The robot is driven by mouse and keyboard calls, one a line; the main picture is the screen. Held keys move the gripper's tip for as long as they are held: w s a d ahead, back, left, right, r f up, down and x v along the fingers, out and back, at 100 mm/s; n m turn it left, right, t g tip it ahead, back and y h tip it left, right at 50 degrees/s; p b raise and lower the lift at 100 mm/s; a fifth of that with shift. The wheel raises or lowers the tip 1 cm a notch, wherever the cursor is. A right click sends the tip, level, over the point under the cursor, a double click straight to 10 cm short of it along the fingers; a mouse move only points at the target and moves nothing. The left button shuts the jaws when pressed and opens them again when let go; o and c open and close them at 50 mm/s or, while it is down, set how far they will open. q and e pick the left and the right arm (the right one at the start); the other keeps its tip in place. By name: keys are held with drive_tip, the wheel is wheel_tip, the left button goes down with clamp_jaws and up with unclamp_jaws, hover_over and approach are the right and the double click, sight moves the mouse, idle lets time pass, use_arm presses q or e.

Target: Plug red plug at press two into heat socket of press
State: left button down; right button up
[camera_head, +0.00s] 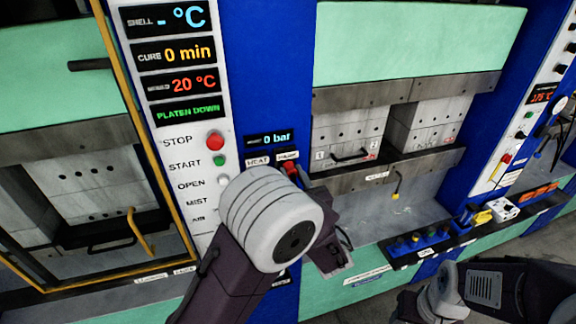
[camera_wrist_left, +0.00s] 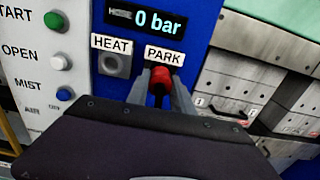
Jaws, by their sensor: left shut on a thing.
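The red plug (camera_wrist_left: 160,76) sits at the PARK label (camera_wrist_left: 164,55) on the blue panel in the left wrist view. My left gripper (camera_wrist_left: 160,92) is shut on it, one grey finger on each side. In the head view the red plug (camera_head: 290,169) shows just above my left wrist, which hides most of the gripper. The heat socket (camera_wrist_left: 114,64), a grey square with a dark round hole, is empty under the HEAT label (camera_wrist_left: 111,44), left of the plug. Part of my right arm shows at the lower right of the head view; its fingers do not show.
A pressure display (camera_head: 273,139) reads 0 bar above both labels. A control strip with a red STOP button (camera_head: 215,141) stands to the left. The open press (camera_head: 384,181) with metal mould blocks is to the right. A ledge with several small coloured items (camera_head: 420,241) runs below it.

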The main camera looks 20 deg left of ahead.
sight(295, 180)
use_arm(q)
drive_tip(key=shift+s, duration=0.1)
drive_tip(key=shift+v, duration=1)
drive_tip(key=shift+s+d, duration=0.25)
drive_tip(key=shift+s, duration=0.05)
drive_tip(key=shift+v, duration=2)
drive_tip(key=shift+r, duration=0.1)
